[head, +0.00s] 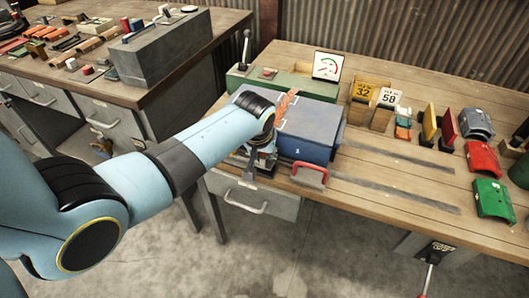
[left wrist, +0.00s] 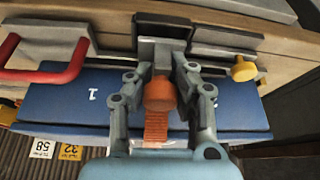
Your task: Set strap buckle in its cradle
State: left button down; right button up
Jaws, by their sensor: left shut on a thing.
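My left gripper (head: 262,160) reaches down at the front left side of the blue case (head: 308,132), and its arm hides part of the case. In the left wrist view my left gripper (left wrist: 161,70) is shut on the grey strap buckle (left wrist: 161,50), which sits between the fingertips. An orange strap (left wrist: 156,128) with a rounded orange end (left wrist: 160,93) runs between the fingers over the case. It also shows in the head view (head: 285,106). A dark bracket (left wrist: 163,22), perhaps the cradle, lies just beyond the buckle; whether they touch is unclear. My right gripper is not in view.
A red handle (head: 310,175) stands at the table's front edge beside the case. A yellow knob (left wrist: 244,70) is on the other side of the gripper in the wrist view. Number cards (head: 388,98) and red (head: 482,160) and green (head: 492,200) covers stand to the right.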

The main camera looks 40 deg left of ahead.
pick_arm(q)
jog(key=shift+f, duration=0.1)
jog(key=shift+f+b, duration=0.7)
jog(key=shift+f, duration=0.25)
jog(key=c, duration=1.1)
grip_release()
jog(key=v, duration=1.2)
jog(key=shift+w, duration=0.1)
